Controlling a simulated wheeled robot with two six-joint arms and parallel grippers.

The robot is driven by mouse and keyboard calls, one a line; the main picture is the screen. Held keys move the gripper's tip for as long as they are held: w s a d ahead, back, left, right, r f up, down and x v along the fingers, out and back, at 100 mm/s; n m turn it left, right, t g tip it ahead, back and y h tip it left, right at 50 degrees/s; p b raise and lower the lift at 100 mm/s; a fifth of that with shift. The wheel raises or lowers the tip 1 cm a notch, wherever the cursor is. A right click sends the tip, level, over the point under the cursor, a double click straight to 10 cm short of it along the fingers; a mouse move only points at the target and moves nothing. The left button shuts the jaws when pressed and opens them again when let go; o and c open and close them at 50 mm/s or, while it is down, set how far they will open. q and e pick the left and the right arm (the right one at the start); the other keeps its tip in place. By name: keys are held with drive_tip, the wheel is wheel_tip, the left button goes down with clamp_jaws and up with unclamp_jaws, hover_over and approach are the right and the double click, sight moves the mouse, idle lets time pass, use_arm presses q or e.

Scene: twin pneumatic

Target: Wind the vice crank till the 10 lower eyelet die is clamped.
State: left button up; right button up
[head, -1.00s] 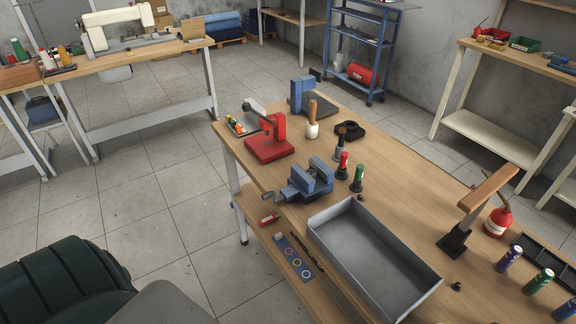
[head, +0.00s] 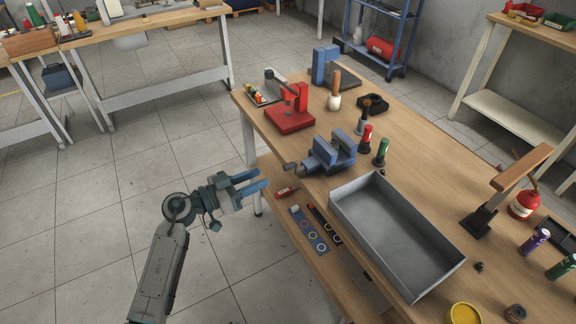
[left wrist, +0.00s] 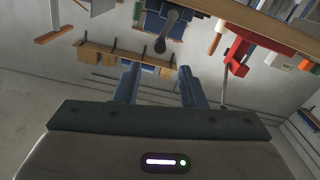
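The blue vice (head: 322,158) stands at the near left edge of the workbench. Its grey crank (head: 292,167) sticks out left past the edge. I cannot make out a die between the jaws. My left gripper (head: 264,180) is open and empty, left of the crank and apart from it, with its blue fingers pointing at it. In the left wrist view the crank (left wrist: 174,22) hangs in front of the gap between the open fingers (left wrist: 158,70), beyond their tips. The vice (left wrist: 152,22) shows behind it. My right gripper is in no view.
A grey metal tray (head: 400,235) lies right of the vice. A red press (head: 290,118) and a blue one (head: 330,70) stand behind. Red (head: 366,136) and green (head: 381,150) handled tools stand beside the vice. A lower shelf (head: 300,262) holds small items. The floor at left is clear.

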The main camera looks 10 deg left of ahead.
sight(289, 164)
use_arm(q)
drive_tip(key=p+x, duration=0.1)
drive_tip(key=x, duration=0.9)
drive_tip(key=shift+d, duration=0.1)
clamp_jaws()
